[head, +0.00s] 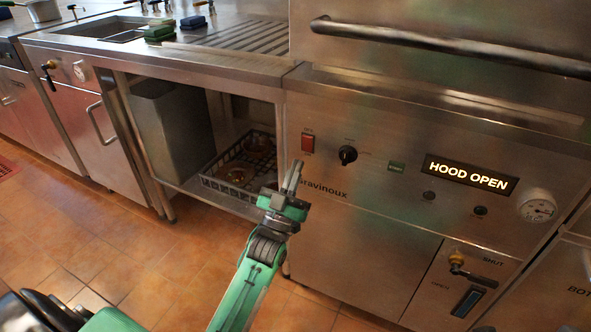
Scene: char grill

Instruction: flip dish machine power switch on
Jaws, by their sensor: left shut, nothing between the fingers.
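The dish machine (400,118) is a steel cabinet filling the right half of the head view. Its power switch is a red rocker (307,143) at the left of the front panel, with small labels above and below it. I cannot tell which way the rocker is set. My left gripper (294,172) is shut and empty. Its fingertips point up and lie just below and left of the red rocker in the picture; I cannot tell whether they touch the panel. My right gripper is not in view.
A black knob (347,155), a green button (397,167), a lit display (467,174) reading "HOOD OPEN" and a gauge (538,209) sit right of the rocker. A handle bar (450,45) runs across above. A wire rack (238,165) stands on the shelf at left.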

